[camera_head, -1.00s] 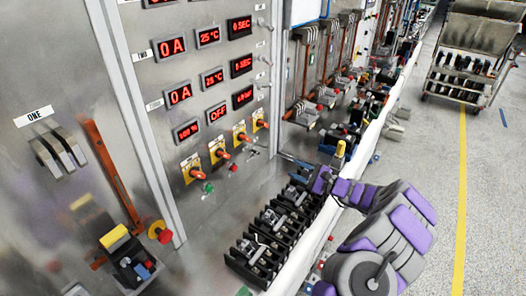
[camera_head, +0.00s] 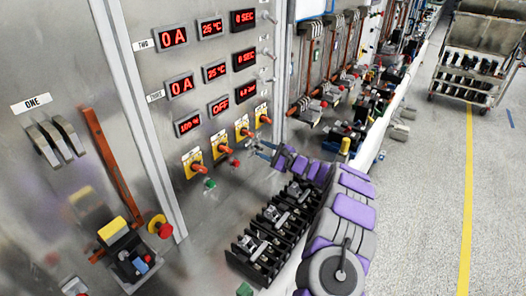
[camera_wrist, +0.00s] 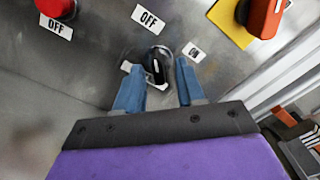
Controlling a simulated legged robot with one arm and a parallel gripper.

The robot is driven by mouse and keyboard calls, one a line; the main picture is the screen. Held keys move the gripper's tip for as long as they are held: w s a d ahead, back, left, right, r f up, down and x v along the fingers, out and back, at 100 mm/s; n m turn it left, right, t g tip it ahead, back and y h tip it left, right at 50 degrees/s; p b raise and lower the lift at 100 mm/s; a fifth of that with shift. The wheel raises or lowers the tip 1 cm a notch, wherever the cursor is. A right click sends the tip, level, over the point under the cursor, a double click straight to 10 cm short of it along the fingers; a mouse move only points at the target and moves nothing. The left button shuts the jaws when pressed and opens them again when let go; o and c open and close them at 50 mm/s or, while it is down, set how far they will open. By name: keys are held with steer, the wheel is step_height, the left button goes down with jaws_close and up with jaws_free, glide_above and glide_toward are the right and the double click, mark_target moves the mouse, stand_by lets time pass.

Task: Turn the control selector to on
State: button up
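The control selector (camera_wrist: 157,66) is a black round knob with a white line, seen in the wrist view on the metal panel. An OFF label (camera_wrist: 148,18) is above it and an ON label (camera_wrist: 194,52) is at its upper right. My gripper (camera_wrist: 156,82) has two blue fingers spread apart, one to each side of the knob's lower part. I cannot tell if they touch it.
A red button (camera_wrist: 56,8) with an OFF label and an orange handle (camera_wrist: 264,16) on a yellow plate are near the knob in the wrist view. Red displays (camera_head: 173,37) fill the panel above.

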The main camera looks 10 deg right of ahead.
steer(key=shift+w+a, duration=0.25)
steer(key=shift+a, duration=0.35)
steer(key=shift+c, duration=0.2)
steer(key=shift+d, duration=0.15)
jaws_close()
